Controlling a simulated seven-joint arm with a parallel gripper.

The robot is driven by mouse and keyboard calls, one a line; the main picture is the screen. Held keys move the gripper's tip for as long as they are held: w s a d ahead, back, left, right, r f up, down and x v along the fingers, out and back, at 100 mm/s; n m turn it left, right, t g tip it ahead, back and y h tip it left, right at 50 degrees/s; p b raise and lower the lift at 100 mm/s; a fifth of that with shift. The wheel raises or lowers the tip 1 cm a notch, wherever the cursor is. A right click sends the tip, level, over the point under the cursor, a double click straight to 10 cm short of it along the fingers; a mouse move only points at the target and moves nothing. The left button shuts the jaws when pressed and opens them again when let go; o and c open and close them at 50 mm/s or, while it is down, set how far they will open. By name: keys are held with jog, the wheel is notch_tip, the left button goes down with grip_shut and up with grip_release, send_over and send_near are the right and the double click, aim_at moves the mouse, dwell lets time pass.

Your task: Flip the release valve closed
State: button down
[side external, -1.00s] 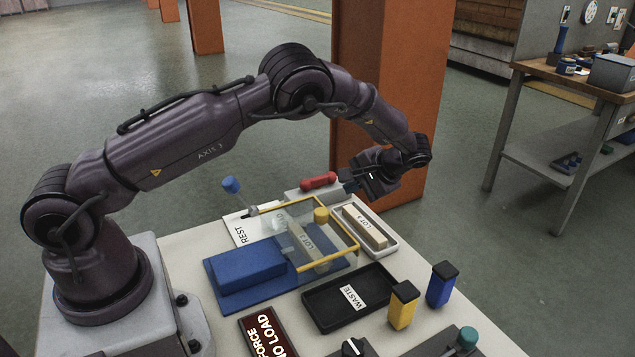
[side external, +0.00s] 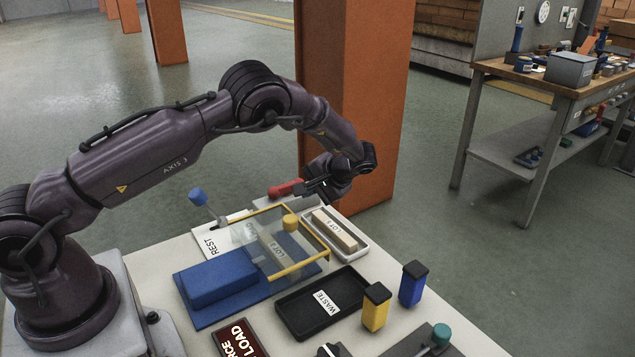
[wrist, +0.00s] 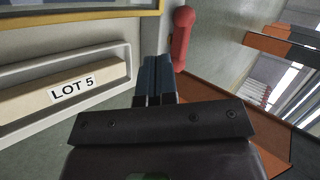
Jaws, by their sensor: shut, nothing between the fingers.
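A red handle (side external: 285,189), seemingly the release valve's lever, lies nearly level at the back edge of the table. In the wrist view the red handle (wrist: 182,38) stands just right of and beyond my fingertips. My gripper (side external: 308,187) is shut and empty, right beside the handle's right end in the side view. Its dark blue fingers also show pressed together in the wrist view (wrist: 154,66). I cannot tell whether they touch the handle. The valve's body is mostly hidden behind my gripper.
A white tray (side external: 360,252) holding a LOT 5 block stands close to my gripper. An orange column (side external: 350,90) stands behind.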

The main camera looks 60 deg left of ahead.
aim_at(277, 194)
jog(key=x, duration=0.4)
jog(key=shift+s+a, duration=0.2)
jog(key=shift+a, duration=0.4)
jog(key=shift+s+a, duration=0.25)
jog(key=shift+a, duration=0.3)
jog(key=shift+s+a, duration=0.3)
jog(key=shift+a, duration=0.35)
